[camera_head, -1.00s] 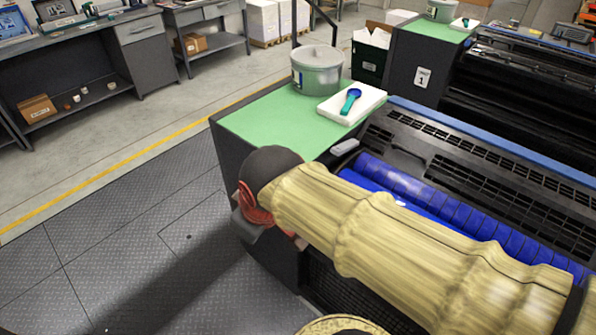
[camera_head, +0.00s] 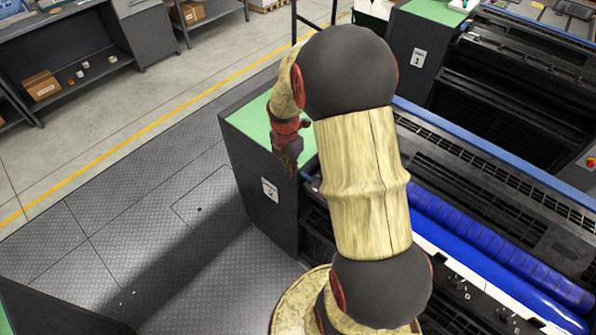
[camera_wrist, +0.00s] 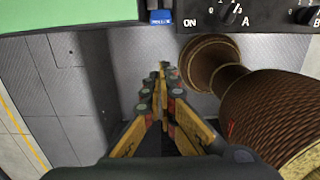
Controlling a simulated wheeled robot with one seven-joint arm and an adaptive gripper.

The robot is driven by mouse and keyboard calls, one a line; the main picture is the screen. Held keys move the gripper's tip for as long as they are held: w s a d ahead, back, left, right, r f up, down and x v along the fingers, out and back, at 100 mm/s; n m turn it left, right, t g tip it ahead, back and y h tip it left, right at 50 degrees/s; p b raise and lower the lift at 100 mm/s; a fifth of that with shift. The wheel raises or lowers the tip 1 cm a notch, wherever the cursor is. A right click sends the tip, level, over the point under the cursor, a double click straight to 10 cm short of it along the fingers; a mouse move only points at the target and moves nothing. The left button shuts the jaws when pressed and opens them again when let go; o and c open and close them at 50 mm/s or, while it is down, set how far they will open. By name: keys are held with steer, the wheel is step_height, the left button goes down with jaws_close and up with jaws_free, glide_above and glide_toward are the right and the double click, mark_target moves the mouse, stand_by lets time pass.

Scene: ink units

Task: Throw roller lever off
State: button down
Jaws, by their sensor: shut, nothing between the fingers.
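My gripper (camera_wrist: 163,75) is shut and empty in the wrist view, its fingers pointing toward the front of a machine cabinet. In the head view my gripper (camera_head: 288,158) hangs in front of the green-topped cabinet, partly blurred into the dark. A small blue part with a label that seems to read "ROLLER" (camera_wrist: 160,17) is at the top middle of the wrist view, beyond the fingertips and apart from them. I cannot make out a lever's position there.
A dark panel with knobs (camera_wrist: 232,14) marked ON, A and B is at upper right. A large brown ribbed object (camera_wrist: 235,90), which I cannot identify, stands close right of the fingers. The green top (camera_head: 250,120) and blue rollers (camera_head: 500,250) flank my arm. Floor at left is clear.

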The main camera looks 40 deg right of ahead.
mark_target(309, 180)
steer(key=shift+f, duration=0.1)
steer(key=shift+w+d+f, duration=0.1)
steer(key=shift+d+f, duration=0.6)
steer(key=shift+f, duration=0.7)
steer(key=shift+w+d+f, duration=0.1)
steer(key=shift+d+f, duration=0.6)
steer(key=shift+f, duration=0.65)
steer(key=shift+d+f, duration=0.7)
steer(key=shift+f, duration=0.7)
steer(key=shift+w+d+r+p, duration=0.1)
steer(key=shift+p, duration=0.2)
